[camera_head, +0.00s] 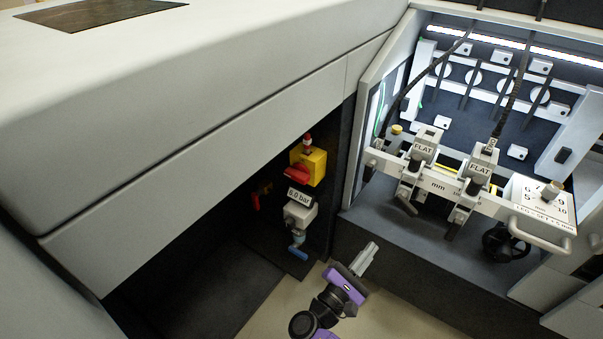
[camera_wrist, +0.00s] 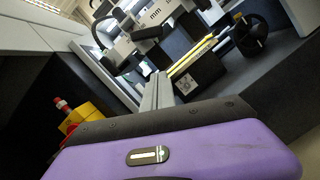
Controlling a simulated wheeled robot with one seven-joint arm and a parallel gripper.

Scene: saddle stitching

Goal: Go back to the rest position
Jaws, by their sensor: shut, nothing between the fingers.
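My gripper (camera_head: 364,259) shows in the head view at the lower middle, with a purple wrist body and grey fingers pointing up and to the right. The fingers are together and hold nothing. It is in open space in front of the machine's dark lower panel, apart from the parts around it. In the wrist view the closed grey fingers (camera_wrist: 158,92) stick out beyond the purple housing, towards the stitching unit.
The stitching bay has two heads marked FLAT (camera_head: 423,150), a labelled scale block (camera_head: 541,202) and a black handwheel (camera_head: 505,244). To the left, a yellow box with a red handle (camera_head: 308,165) and a 6.0 bar unit (camera_head: 299,210) sit in a dark recess under the large grey cover (camera_head: 200,110).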

